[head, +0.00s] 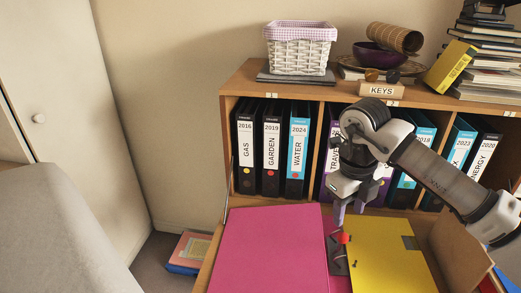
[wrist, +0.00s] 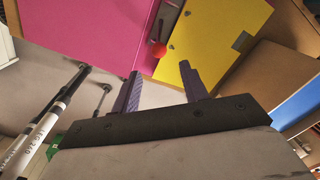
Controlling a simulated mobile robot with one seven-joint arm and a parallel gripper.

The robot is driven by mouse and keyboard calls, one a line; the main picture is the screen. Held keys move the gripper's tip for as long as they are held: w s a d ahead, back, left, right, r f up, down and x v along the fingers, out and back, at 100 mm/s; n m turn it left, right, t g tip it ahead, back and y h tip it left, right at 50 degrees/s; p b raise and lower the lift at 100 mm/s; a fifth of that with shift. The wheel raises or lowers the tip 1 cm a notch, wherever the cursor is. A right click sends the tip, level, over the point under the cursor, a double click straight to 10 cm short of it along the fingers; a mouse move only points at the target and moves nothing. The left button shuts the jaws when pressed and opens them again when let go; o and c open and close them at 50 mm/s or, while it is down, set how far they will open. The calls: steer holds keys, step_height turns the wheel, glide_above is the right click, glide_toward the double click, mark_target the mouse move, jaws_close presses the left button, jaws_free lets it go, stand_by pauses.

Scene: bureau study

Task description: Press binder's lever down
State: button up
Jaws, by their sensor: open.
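An open binder lies on the fold-down desk. Its pink cover (head: 270,250) is at the left and its yellow side (head: 385,255) at the right. Between them is a dark metal mechanism (head: 336,255) with a red ball knob (head: 344,238) on the lever. The knob also shows in the wrist view (wrist: 158,49), just beyond the fingertips and roughly between them. How far the lever is raised is hard to tell. My gripper (head: 349,209) is open, its purple fingers pointing down above the knob. In the wrist view the space between the fingers (wrist: 160,78) is empty.
Several upright binders, such as the black GAS binder (head: 245,150), fill the shelf behind. Above are a white basket (head: 299,50), a KEYS sign (head: 381,90) and stacked books (head: 490,55). A grey covered surface (head: 55,230) is at the left.

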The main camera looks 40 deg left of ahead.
steer(key=s+a+r+n+g+y, duration=0.3)
steer(key=s+a+r+g+y, duration=0.3)
steer(key=s+a+r+y, duration=0.5)
steer(key=shift+s+a+r+y, duration=0.3)
steer(key=shift+s+a+r, duration=0.15)
steer(key=shift+a+r, duration=1.2)
steer(key=shift+f, duration=0.1)
